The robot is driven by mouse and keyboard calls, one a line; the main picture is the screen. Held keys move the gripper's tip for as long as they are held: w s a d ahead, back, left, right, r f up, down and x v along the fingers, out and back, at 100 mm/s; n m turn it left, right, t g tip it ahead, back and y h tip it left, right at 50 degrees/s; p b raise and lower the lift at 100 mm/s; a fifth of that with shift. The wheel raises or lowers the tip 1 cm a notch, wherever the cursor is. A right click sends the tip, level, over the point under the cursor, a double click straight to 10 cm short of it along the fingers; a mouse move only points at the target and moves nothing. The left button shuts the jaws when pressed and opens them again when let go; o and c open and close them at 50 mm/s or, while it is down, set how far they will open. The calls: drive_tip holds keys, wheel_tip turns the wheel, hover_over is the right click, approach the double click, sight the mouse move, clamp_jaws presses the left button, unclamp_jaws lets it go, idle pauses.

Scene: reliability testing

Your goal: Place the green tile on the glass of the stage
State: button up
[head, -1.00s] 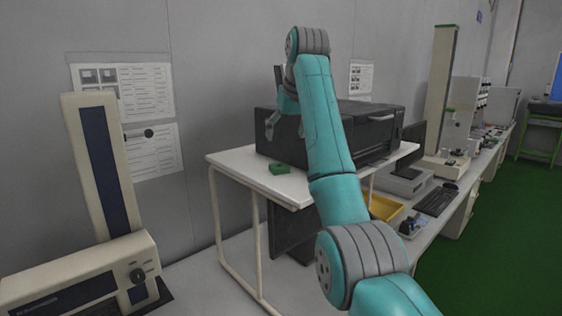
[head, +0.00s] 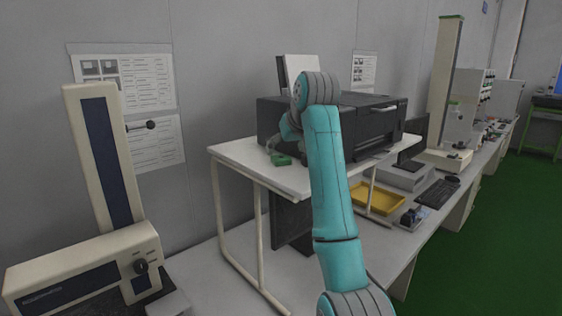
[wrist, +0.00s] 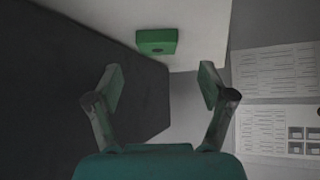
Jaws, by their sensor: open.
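The green tile (head: 283,159) lies on the white raised table (head: 243,158), near its left end and in front of the black printer-like machine. In the wrist view the tile (wrist: 157,41) is a green block with a dark spot on its near face, beyond the fingertips. My gripper (wrist: 160,76) is open and empty, its two fingers spread, with the tile ahead between their lines. In the head view my gripper (head: 276,147) is partly hidden by my arm, just above and beside the tile. I cannot make out the stage's glass for certain.
The black machine (head: 375,125) stands close behind my gripper. A beige column instrument (head: 105,165) is at the left. A yellow tray (head: 375,199), a keyboard (head: 437,195) and another beige column device (head: 447,90) are on the lower bench at right. Green floor (head: 500,240) is open.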

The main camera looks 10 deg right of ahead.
sight(282, 158)
drive_tip(key=shift+x, duration=2.7)
drive_tip(key=shift+d, duration=0.1)
drive_tip(key=c, duration=1.3)
drive_tip(key=shift+c, duration=0.2)
